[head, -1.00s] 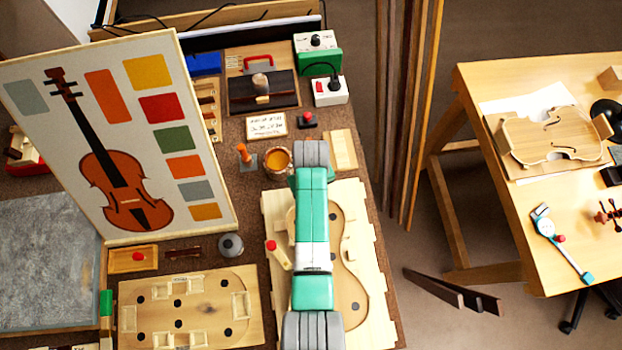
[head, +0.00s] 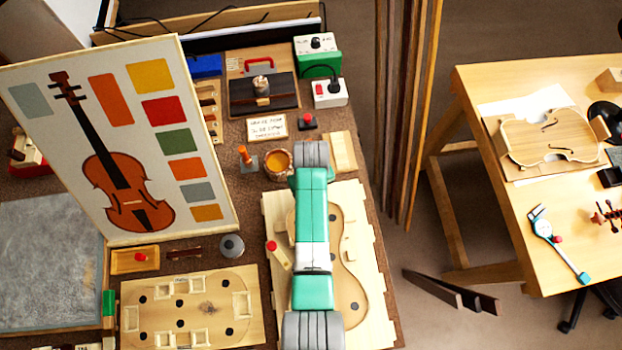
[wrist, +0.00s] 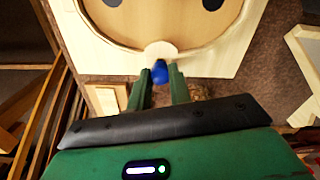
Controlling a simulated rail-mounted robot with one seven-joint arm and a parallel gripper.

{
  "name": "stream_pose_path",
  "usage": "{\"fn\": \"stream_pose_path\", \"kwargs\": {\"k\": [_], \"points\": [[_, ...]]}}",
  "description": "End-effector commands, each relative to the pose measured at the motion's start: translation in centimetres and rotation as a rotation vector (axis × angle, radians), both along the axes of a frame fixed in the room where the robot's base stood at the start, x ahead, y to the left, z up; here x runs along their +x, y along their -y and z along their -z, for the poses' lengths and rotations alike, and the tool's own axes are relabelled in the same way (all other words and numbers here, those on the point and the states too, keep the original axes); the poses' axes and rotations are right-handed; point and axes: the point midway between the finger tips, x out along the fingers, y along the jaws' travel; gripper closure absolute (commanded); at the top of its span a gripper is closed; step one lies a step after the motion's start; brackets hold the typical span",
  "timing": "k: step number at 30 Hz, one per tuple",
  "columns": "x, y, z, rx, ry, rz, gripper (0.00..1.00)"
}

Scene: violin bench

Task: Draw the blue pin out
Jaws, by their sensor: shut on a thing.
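The blue pin (wrist: 160,72) shows in the wrist view, between the green fingers of my gripper (wrist: 160,76). My gripper is shut on it. The pin is right beside a pale rounded wooden piece (wrist: 160,49) at the near edge of a wooden board with a violin-shaped outline (wrist: 100,42). How much of the pin sits in the wood is hidden. In the head view the violin-shaped board (head: 350,262) lies on the bench under my arm, which hides the gripper and the pin.
A wooden board with dark holes (head: 190,308) lies left of the violin board. A cup of orange liquid (head: 277,160) and an orange-handled tool (head: 245,155) stand behind it. A large violin chart (head: 120,140) stands at the left. Tall dark strips (head: 405,120) stand beyond the bench's right edge.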

Motion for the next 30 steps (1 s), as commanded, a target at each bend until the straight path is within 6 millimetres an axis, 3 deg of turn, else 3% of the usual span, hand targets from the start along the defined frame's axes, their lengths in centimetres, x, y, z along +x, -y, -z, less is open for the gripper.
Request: {"fn": "stream_pose_path", "kwargs": {"k": [14, 30], "points": [[0.0, 0.0, -0.3, 0.0, 0.0, 0.0, 1.0], [0.0, 0.0, -2.8, 0.0, 0.0, 0.0, 1.0]]}}
